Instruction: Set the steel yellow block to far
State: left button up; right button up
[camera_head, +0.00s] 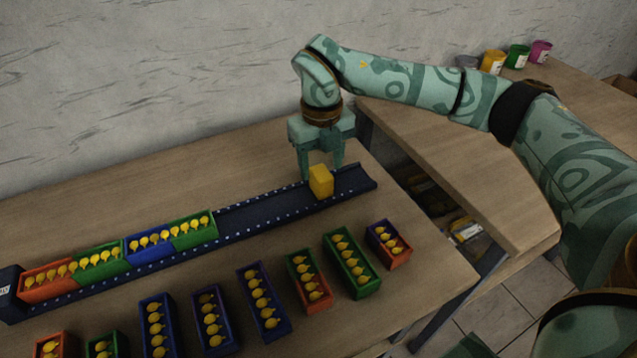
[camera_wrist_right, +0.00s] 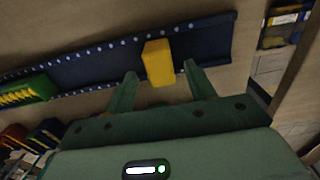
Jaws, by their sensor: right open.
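The yellow block (camera_head: 321,183) stands upright on the dark blue dotted track (camera_head: 262,212), near the track's right end. It also shows in the right wrist view (camera_wrist_right: 158,62). My right gripper (camera_head: 321,170) is open at the block, pointing down. In the right wrist view the fingertips (camera_wrist_right: 160,73) lie either side of the block's near end, with gaps, so the block is not gripped. My left gripper is not in view.
Several more boxes (camera_head: 262,300) stand in front of the track. Between the filled boxes and the block the track is bare. Paint cups (camera_head: 517,56) stand on the side table (camera_head: 450,140).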

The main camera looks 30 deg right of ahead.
aim_at(324, 172)
notch_tip(324, 172, down, 5)
jog(key=shift+f+b, duration=0.1)
jog(key=shift+b, duration=0.55)
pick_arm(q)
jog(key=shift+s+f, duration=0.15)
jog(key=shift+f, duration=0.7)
